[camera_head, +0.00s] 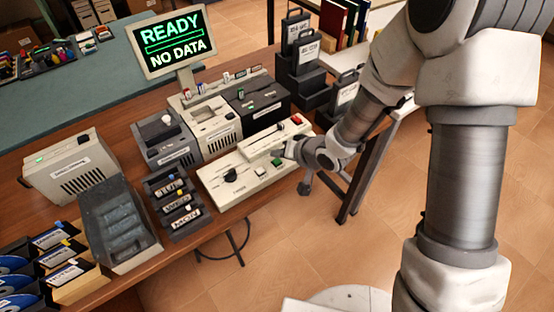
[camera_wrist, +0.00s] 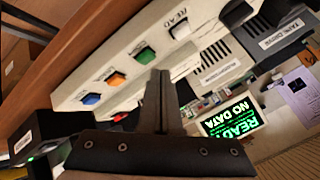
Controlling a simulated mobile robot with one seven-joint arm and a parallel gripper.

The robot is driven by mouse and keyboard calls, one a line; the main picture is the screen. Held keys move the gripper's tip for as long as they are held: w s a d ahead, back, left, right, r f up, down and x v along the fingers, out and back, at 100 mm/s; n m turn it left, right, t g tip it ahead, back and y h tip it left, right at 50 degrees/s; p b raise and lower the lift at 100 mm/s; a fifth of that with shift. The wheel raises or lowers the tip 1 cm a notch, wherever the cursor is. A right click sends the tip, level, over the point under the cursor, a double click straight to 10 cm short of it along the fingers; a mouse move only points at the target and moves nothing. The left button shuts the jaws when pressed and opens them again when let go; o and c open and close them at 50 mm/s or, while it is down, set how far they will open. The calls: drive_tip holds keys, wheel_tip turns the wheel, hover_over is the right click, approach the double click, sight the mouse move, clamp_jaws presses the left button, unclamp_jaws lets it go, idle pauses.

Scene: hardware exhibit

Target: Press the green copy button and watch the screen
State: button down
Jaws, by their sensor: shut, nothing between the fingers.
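The screen (camera_head: 172,40) at the back reads "READY" and "NO DATA" in green; it also shows turned over in the wrist view (camera_wrist: 233,118). The green button also shows in the head view (camera_head: 276,162). My gripper (camera_wrist: 160,75) is shut and empty, its fingertips just beside the green button in the wrist view. Whether they touch it I cannot tell. In the head view my wrist hides part of the panel.
A black knob (camera_head: 231,175) is on the console's left. A red button (camera_head: 296,119) sits on the unit behind. Several drive units and a black cartridge rack (camera_head: 178,202) crowd the table; floor is open in front.

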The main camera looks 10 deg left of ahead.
drive_tip(key=shift+f, duration=0.15)
drive_tip(key=shift+f+b, duration=0.3)
drive_tip(key=shift+f+b, duration=0.3)
drive_tip(key=shift+f, duration=0.05)
idle(0.6)
drive_tip(key=shift+r+p, duration=0.75)
drive_tip(key=shift+r, duration=0.05)
drive_tip(key=shift+r, duration=0.1)
wheel_tip(320, 180, up, 5)
drive_tip(key=p, duration=0.4)
drive_tip(key=shift+p, duration=0.3)
idle(0.6)
